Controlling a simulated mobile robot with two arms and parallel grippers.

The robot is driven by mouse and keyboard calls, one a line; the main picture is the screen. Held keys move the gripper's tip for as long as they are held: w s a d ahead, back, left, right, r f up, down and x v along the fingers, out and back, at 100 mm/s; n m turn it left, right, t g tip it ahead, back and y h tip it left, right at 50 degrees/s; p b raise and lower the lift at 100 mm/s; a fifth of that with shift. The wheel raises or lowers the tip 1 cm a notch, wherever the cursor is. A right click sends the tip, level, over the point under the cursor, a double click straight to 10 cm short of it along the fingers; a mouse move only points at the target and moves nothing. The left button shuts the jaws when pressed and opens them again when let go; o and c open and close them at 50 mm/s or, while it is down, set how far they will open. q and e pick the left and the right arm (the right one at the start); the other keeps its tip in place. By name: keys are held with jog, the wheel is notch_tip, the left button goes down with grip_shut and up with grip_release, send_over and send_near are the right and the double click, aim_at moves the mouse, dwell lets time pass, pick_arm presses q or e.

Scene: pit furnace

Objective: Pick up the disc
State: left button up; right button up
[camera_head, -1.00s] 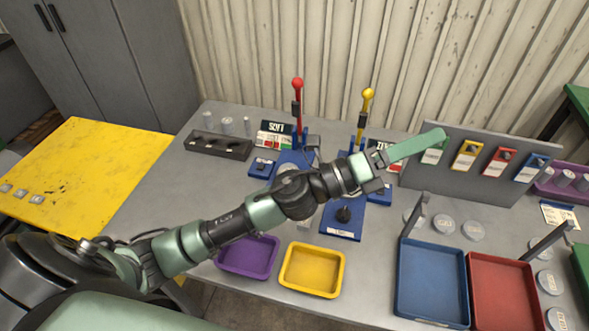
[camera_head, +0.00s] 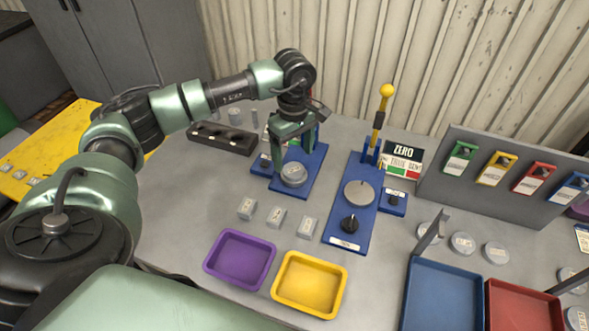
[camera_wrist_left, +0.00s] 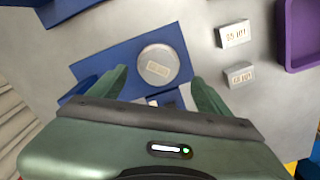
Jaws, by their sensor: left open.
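A round light-grey disc (camera_head: 293,174) with a small label lies on the blue base (camera_head: 313,160) of the left-hand stand. In the left wrist view the disc (camera_wrist_left: 160,52) shows whole, just beyond the fingertips. My left gripper (camera_head: 289,158) points down above it, fingers apart, with nothing between them. In the left wrist view the open fingers (camera_wrist_left: 160,76) lie on either side of the disc's near edge. The arm hides most of this stand's upper part. My right gripper does not show.
A second blue stand (camera_head: 345,226) with a yellow-topped lever is to the right. Labelled blocks (camera_head: 276,217) lie in front, before purple (camera_head: 207,263) and yellow (camera_head: 277,290) trays. More discs (camera_head: 463,243) lie at right, near a blue tray (camera_head: 407,295). A black rack (camera_head: 222,138) stands left.

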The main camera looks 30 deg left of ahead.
aim_at(294, 170)
pick_arm(q)
notch_tip(294, 170, down, 4)
jog(key=shift+w+a+r+p, duration=0.1)
jog(key=shift+p, duration=0.7)
jog(key=shift+f, duration=0.55)
grip_shut()
